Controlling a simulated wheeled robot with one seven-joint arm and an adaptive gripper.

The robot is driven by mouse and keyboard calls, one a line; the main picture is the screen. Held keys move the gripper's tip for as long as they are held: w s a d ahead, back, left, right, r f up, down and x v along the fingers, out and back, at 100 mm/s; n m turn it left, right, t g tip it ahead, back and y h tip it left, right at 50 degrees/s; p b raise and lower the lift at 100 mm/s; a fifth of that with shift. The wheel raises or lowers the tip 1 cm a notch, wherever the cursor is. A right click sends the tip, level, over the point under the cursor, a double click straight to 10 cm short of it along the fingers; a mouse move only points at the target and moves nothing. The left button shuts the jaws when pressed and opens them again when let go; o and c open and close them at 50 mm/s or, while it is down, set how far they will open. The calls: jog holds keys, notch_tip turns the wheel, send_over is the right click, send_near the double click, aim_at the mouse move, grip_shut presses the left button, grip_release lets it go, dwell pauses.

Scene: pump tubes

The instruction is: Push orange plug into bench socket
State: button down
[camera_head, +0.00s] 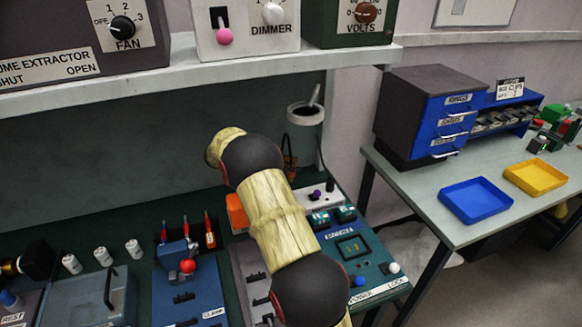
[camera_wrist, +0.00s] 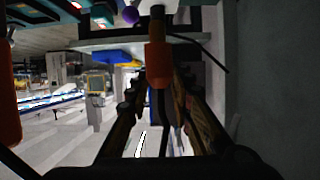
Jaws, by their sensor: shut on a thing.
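In the wrist view, my gripper (camera_wrist: 160,92) is shut on an orange plug (camera_wrist: 157,62), with a finger on each side. The plug's narrow, darker end points to the top of the picture, close to a dark part at the top edge. I cannot tell whether it touches or sits inside a socket. In the head view, my arm hides the gripper and the plug. A pale strip (camera_head: 325,201) with a purple knob (camera_head: 317,194) and a dark upright piece lies right of my arm on the bench. The bench socket cannot be made out clearly.
A large orange thing (camera_wrist: 10,95) stands at the left of the wrist view. A dark cable (camera_wrist: 205,50) curves right of the plug. In the head view, a shelf (camera_head: 200,65) overhangs the bench, and a teal panel (camera_head: 365,262) lies right of my arm.

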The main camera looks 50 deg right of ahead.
jog(key=shift+f+b, duration=0.1)
jog(key=shift+b, duration=0.45)
notch_tip(320, 180, down, 6)
jog(key=b, duration=0.5)
jog(key=shift+r, duration=0.2)
jog(key=shift+b, duration=1.7)
dwell(1.1)
jog(key=shift+f+b, duration=0.7)
jog(key=shift+f, duration=0.25)
jog(key=shift+f, duration=0.75)
jog(key=shift+s+f, duration=0.15)
jog(key=shift+f, duration=0.4)
jog(key=shift+a+f, duration=0.1)
jog(key=shift+r, duration=1.6)
